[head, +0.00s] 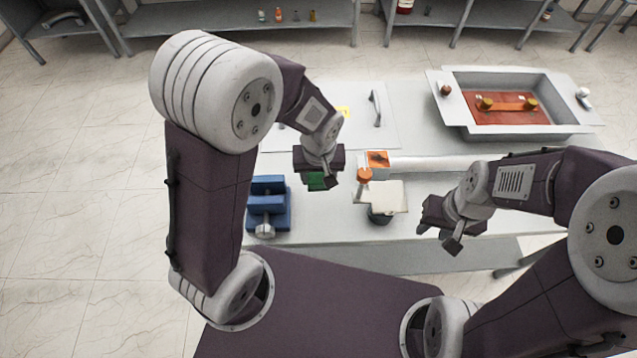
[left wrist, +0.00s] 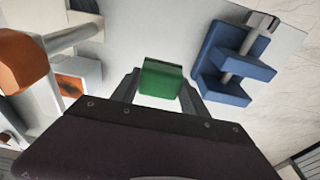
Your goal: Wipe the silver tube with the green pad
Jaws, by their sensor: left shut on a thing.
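The green pad (head: 316,181) is between the fingers of my left gripper (head: 318,184), which is shut on it above the table. It also shows in the left wrist view (left wrist: 160,78), between both fingertips. The silver tube (head: 430,163) lies across the table to the right of the left gripper, reaching from the orange-topped block toward my right arm, which hides its far end. My left gripper is apart from the tube. My right gripper (head: 437,238) is over the front right of the table, holding nothing that I can see; its finger gap is unclear.
A blue vise (head: 266,205) stands at the table's left; it also shows in the left wrist view (left wrist: 235,62). An orange-topped block (head: 377,159), an orange-capped item (head: 364,174) and a white cloth-like sheet (head: 388,195) are near the middle. A grey tray (head: 500,80) stands at back right.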

